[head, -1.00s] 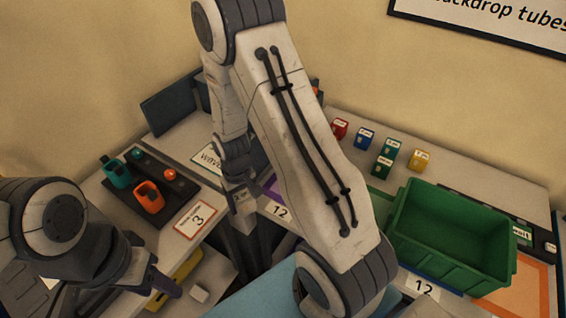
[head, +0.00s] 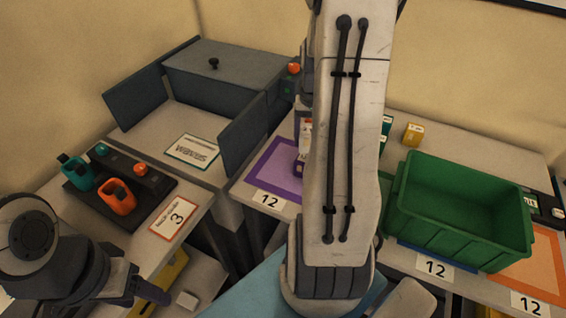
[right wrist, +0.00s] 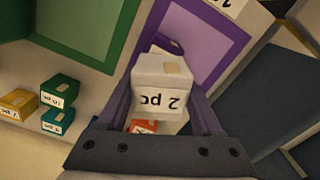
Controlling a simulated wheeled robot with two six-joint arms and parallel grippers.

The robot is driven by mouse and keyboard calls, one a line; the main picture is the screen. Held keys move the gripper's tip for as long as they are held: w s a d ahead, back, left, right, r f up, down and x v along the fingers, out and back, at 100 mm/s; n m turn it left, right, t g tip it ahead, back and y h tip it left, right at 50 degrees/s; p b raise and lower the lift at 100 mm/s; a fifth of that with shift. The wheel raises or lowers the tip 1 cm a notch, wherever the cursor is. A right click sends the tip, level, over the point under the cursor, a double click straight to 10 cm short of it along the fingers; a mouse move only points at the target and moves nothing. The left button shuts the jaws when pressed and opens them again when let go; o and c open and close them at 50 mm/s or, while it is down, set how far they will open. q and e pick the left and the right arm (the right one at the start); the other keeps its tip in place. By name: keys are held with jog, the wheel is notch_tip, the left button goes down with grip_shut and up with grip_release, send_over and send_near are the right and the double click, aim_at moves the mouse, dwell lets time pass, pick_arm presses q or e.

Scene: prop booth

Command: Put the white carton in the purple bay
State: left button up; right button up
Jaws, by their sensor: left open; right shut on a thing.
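The white carton (right wrist: 160,85), marked "2 pc", is between the two fingers of my right gripper (right wrist: 162,100), which is shut on it. In the right wrist view it appears over the purple bay (right wrist: 239,42), in front of another pale box (right wrist: 166,47). In the head view the purple bay (head: 259,174) is a purple-framed area left of my right arm. My arm covers its right side and most of the right gripper there. My left gripper (head: 135,287) is open and empty at the lower left, away from the bay.
A green crate (head: 404,219) stands to the right, beside an orange bay (head: 545,262). Small boxes, one yellow (head: 413,133), stand along the back. A grey case with raised panels (head: 215,75) is at the back left. Orange (head: 117,197) and teal holders stand at the left.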

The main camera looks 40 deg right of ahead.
jog(key=p, duration=0.1)
send_over(275, 161)
notch_tip(275, 161, down, 6)
jog(key=shift+s+f, duration=0.1)
jog(key=shift+f, duration=0.05)
notch_tip(275, 161, down, 4)
jog(key=shift+r, duration=0.1)
jog(key=shift+f, duration=0.2)
jog(key=o, duration=1.5)
jog(key=shift+c, duration=0.2)
